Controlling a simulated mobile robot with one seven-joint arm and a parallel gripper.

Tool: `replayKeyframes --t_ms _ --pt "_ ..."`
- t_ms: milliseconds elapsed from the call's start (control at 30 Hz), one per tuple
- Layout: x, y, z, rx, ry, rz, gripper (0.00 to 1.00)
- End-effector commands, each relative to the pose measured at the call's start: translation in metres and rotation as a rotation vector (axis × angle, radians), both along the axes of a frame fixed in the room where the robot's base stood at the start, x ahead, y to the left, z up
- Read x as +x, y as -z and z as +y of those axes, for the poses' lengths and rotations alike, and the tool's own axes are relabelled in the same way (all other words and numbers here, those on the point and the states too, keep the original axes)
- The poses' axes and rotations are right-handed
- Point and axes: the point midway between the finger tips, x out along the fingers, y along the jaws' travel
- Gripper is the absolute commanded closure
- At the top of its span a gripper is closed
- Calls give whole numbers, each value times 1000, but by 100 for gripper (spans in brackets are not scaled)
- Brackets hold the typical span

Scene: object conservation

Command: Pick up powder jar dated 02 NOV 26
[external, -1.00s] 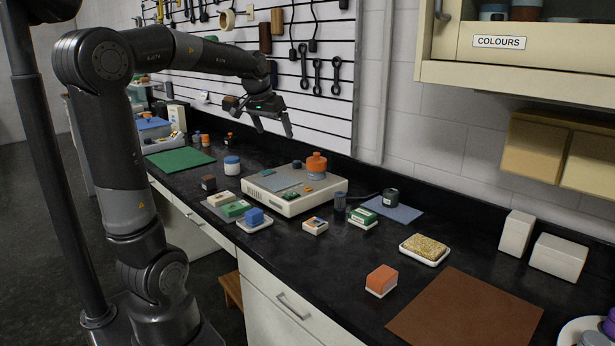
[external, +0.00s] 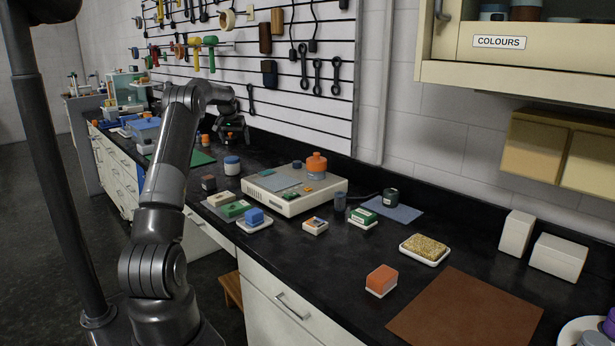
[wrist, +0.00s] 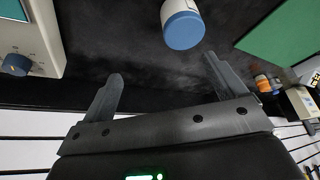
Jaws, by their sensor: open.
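No date can be read on any jar, so I cannot tell which one is dated 02 NOV 26. A white jar with a blue lid (external: 231,166) stands on the black bench; it also shows in the wrist view (wrist: 182,25), beyond my fingertips. Small orange-and-dark jars (external: 205,140) stand farther back, near the green mat; they show in the wrist view (wrist: 264,83) too. An orange jar (external: 316,161) sits on the beige device. My gripper (external: 235,138) is near the wall behind the white jar. In the wrist view my gripper (wrist: 163,68) is open and empty.
The beige device (external: 290,203) stands right of the white jar. The green mat (wrist: 292,35) lies on the other side. Small boxes (external: 235,208) and a sponge on a dish (external: 424,248) lie nearer. Tools hang on the slatted wall (external: 325,40). The brown mat (external: 465,310) is bare.

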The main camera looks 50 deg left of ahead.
Motion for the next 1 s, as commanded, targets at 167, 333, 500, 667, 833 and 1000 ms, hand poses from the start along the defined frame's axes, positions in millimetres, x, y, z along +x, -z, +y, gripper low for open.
replayKeyframes --t_ms 167,333,500,667,833,1000 --pt "-10 25 37 -5 -36 1 11" --pt "-10 36 45 -5 -41 2 11" --pt "-3 59 51 -6 -41 3 11" --pt "3 79 56 -5 -41 2 11" --pt "5 90 58 -5 -41 2 11" --pt "10 116 61 -7 -41 2 11"
